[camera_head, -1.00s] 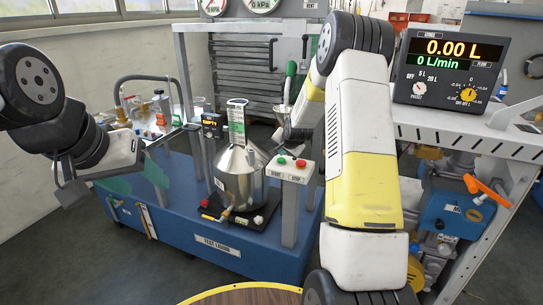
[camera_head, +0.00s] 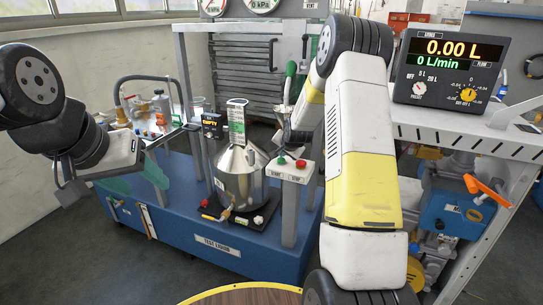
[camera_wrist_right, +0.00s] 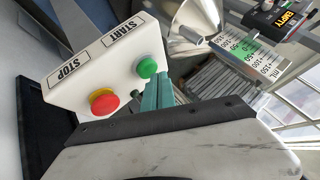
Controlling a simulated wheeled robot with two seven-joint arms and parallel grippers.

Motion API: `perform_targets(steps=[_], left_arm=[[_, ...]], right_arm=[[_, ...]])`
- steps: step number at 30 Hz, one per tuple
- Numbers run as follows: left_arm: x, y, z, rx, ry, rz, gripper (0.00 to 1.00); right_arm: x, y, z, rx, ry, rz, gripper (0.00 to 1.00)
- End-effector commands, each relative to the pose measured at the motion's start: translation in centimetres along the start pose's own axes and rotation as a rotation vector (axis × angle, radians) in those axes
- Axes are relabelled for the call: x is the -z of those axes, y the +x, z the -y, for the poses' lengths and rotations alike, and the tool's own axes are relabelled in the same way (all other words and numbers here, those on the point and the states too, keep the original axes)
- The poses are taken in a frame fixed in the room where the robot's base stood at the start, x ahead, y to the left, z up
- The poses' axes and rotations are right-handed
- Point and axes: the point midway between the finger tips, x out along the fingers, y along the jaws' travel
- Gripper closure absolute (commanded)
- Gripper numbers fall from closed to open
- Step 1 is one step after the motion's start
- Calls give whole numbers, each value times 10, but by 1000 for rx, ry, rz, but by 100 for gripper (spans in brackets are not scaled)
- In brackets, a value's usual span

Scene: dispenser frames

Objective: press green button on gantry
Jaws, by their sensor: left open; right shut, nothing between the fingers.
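A white button box (camera_head: 290,174) on a post carries a green button (camera_head: 281,160) and a red button (camera_head: 301,163). In the right wrist view, the green button (camera_wrist_right: 147,68) is beside the START label and the red button (camera_wrist_right: 104,101) beside STOP. My right gripper (camera_head: 283,151) is shut and empty, pointing down just above the green button. Its teal fingertips (camera_wrist_right: 158,92) look very close to the green button; I cannot tell whether they touch it. My left gripper (camera_head: 136,178) is open and empty at the left.
A steel vessel (camera_head: 240,178) with a scale strip (camera_head: 237,125) stands left of the button box on the blue base (camera_head: 213,245). A small display (camera_head: 212,125) reads EMPTY. A large flow display (camera_head: 450,65) stands at the right. My right arm hides part of the middle.

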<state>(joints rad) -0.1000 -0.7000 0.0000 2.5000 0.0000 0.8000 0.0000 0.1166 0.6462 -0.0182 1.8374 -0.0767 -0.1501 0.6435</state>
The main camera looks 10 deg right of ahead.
Motion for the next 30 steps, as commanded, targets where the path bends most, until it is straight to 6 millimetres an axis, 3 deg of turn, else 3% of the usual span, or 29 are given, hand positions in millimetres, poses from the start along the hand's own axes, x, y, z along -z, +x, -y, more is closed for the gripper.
perform_targets(steps=[30], left_arm=[[0, 0, 0, 0, 0, 0, 43]], right_arm=[[-5, 7, -5, -1, 0, 1, 100]])
